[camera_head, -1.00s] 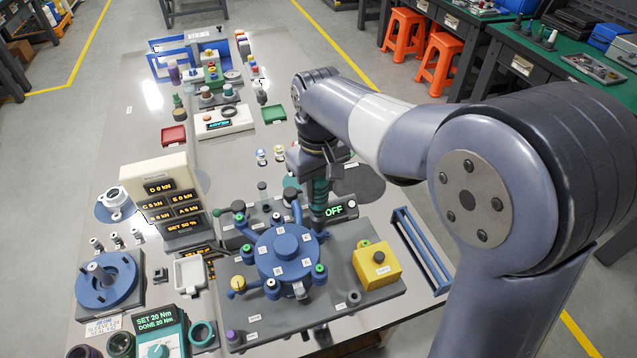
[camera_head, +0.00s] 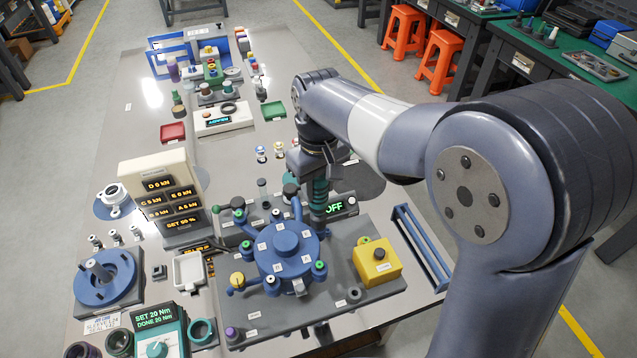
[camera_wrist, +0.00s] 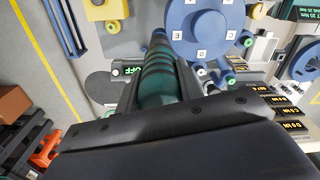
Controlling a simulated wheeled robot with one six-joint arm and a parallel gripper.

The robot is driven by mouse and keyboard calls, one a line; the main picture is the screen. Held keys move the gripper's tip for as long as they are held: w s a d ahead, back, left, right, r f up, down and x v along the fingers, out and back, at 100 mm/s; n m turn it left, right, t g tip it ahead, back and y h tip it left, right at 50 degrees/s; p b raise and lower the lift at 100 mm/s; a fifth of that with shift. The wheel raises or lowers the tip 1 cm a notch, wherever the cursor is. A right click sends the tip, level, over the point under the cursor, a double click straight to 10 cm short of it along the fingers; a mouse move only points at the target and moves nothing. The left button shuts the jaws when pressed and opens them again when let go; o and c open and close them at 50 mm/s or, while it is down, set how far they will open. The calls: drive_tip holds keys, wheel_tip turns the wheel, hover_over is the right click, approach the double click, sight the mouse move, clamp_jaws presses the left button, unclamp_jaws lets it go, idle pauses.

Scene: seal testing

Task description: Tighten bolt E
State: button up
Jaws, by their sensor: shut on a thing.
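My gripper (camera_head: 318,168) is shut on a teal ribbed tool (camera_head: 320,194), held upright behind the right side of the blue hub (camera_head: 288,246). The wrist view shows the tool (camera_wrist: 159,75) between the fingers, beside the hub (camera_wrist: 199,27) with its lettered tags. A tag that looks like E is on the side nearer the tool. The tool's lower end is hidden, so I cannot tell whether it touches bolt E. The hub's arms carry several capped bolts, one of them green (camera_head: 320,267).
A yellow box with a dark button (camera_head: 375,258) stands right of the hub on the grey plate (camera_head: 300,315). An OFF display (camera_head: 342,208) is beside the tool. A blue rail frame (camera_head: 421,246) lies at the right. The torque unit (camera_head: 159,333) reads SET 20 Nm, DONE 20 Nm.

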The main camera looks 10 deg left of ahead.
drive_tip(key=shift+f, duration=0.45)
idle(1.1)
